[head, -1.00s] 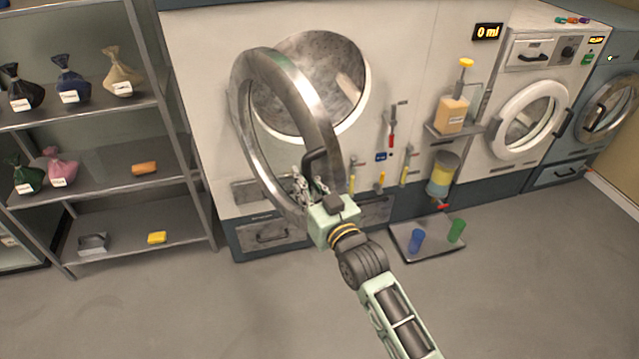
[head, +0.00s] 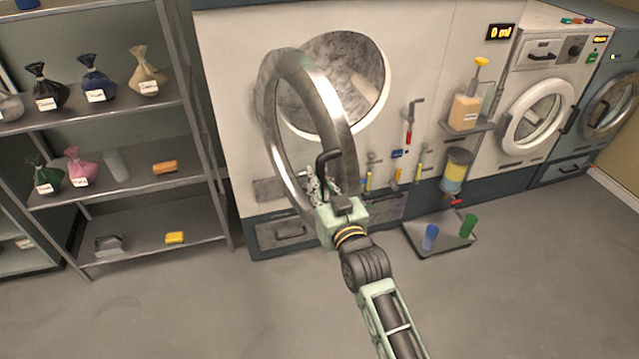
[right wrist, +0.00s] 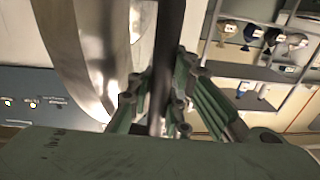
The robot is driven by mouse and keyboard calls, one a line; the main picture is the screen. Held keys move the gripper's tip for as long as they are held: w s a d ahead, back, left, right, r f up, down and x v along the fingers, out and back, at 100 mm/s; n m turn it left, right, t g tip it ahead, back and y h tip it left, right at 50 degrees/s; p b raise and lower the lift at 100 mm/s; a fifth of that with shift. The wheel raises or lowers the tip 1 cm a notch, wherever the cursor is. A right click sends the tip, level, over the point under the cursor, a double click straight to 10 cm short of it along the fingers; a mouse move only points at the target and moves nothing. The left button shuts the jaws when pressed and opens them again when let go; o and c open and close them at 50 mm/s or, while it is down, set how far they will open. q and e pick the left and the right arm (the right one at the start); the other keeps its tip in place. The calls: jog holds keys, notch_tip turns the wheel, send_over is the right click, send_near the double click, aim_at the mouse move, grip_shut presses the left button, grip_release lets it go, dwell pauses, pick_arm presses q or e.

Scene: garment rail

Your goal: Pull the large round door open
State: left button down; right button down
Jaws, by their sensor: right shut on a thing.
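The large round door (head: 335,98) is a thick steel ring, swung out from the big machine on its left side. Behind it the round drum opening (head: 357,75) is uncovered. A dark bent handle (head: 325,160) stands on the door's free edge. My right gripper (head: 330,195) is at the handle's lower part. In the right wrist view the green fingers of my right gripper (right wrist: 165,100) are shut around the dark handle bar (right wrist: 165,60), with the steel ring (right wrist: 88,50) beside it. My left gripper is not in view.
A grey shelf rack (head: 120,110) with tied bags stands at the left. A tray (head: 425,238) with a blue cup (head: 430,236) and a green cup (head: 468,226) lies on the floor. A smaller washer (head: 537,115) stands at the right. The front floor is clear.

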jog(key=c, duration=1.9)
grip_release()
jog(key=shift+s+d+f, duration=0.1)
jog(key=shift+s+f, duration=0.05)
jog(key=shift+f, duration=0.2)
jog(key=shift+c, duration=0.2)
jog(key=shift+s+r, duration=0.1)
jog(key=shift+r, duration=0.2)
jog(key=v, duration=1.2)
jog(key=shift+d, duration=0.15)
jog(key=shift+c, duration=0.5)
